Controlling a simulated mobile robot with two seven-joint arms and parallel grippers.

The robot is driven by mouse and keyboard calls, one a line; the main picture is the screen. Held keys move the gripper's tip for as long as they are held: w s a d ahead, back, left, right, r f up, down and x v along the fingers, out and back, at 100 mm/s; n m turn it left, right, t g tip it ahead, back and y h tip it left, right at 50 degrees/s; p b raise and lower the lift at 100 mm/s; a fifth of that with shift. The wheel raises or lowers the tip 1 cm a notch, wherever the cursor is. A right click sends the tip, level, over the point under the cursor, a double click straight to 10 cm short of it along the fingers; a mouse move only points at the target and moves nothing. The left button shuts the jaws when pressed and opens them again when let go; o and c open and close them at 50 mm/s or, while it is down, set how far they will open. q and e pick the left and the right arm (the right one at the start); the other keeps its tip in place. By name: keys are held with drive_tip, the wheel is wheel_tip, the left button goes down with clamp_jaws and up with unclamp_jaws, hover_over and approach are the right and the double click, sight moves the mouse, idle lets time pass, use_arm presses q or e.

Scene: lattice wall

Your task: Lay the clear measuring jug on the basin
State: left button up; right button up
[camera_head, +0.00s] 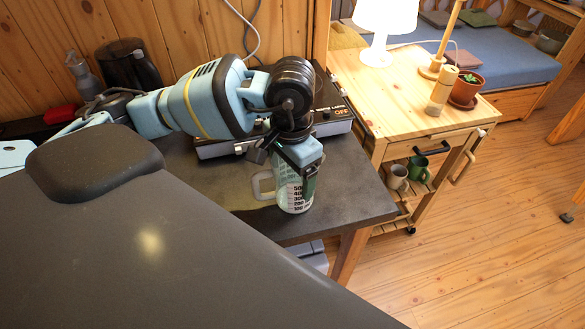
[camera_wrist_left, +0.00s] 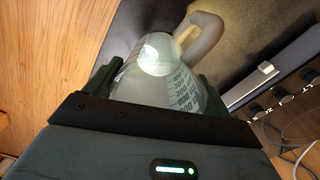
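The clear measuring jug (camera_head: 294,196) is upright at the dark table's right part, with its pale handle on the left side. Dark graduation marks show on its wall. My left gripper (camera_head: 300,165) reaches down over it from above, with fingers at its sides. In the left wrist view, the jug (camera_wrist_left: 155,85) fills the space between the fingers of my left gripper (camera_wrist_left: 155,90), which look closed against it. Whether its base touches the table is hard to tell. I cannot make out a basin. My right gripper is not in view.
A black control box (camera_head: 335,118) stands behind the jug on the dark table (camera_head: 352,185). A black kettle (camera_head: 128,65) is at the back left. A wooden cart (camera_head: 400,95) to the right bears a lamp, a bottle and a potted plant (camera_head: 466,88). Mugs sit below.

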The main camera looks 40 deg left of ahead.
use_arm(q)
drive_tip(key=o, duration=0.3)
